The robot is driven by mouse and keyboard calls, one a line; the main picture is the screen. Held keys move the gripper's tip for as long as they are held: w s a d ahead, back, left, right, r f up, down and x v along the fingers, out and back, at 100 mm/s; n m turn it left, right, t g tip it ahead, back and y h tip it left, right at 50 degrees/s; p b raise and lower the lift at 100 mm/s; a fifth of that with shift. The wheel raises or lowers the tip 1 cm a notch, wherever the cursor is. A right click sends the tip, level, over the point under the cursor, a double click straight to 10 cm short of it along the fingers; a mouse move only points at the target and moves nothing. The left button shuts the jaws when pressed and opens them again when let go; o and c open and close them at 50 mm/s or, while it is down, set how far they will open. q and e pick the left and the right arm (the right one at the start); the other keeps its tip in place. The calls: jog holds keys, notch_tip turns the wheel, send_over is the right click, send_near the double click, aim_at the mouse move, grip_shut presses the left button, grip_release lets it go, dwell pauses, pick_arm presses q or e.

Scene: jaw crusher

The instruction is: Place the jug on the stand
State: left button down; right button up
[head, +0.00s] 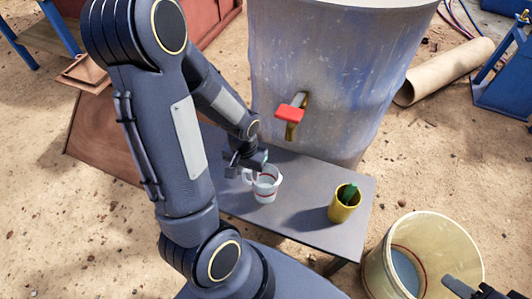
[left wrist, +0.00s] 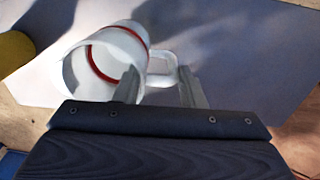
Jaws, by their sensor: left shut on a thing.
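The jug (head: 266,187) is white with a red band and a side handle. It appears upright, on or just above the grey stand (head: 305,220); I cannot tell whether its base touches. My left gripper (head: 250,163) is at the jug's handle side, shut on the handle. In the left wrist view the jug (left wrist: 88,72) lies left of the fingers, and the handle passes between the fingertips (left wrist: 160,84). Part of my right gripper (head: 466,290) shows at the bottom right corner; its jaws are not clear.
A yellow cup (head: 344,207) with a green thing in it stands on the stand's right side. A large drum (head: 345,55) with a red-handled tap (head: 291,113) rises behind. A cream bucket (head: 437,240) stands at the right. Free stand surface lies between jug and cup.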

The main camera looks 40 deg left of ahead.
pick_arm(q)
jog(key=w+a+f+b, duration=0.2)
jog(key=w+f+b, duration=0.1)
jog(key=w, duration=0.6)
jog(key=shift+w+a+f, duration=0.15)
jog(key=shift+w+f, duration=0.05)
jog(key=shift+w, duration=0.2)
jog(key=shift+f, duration=0.2)
jog(key=c, duration=0.9)
grip_release()
jog(key=shift+r, duration=0.15)
notch_tip(320, 180, up, 12)
jog(key=p, duration=0.5)
jog(key=shift+a, duration=0.15)
jog(key=shift+s, duration=0.15)
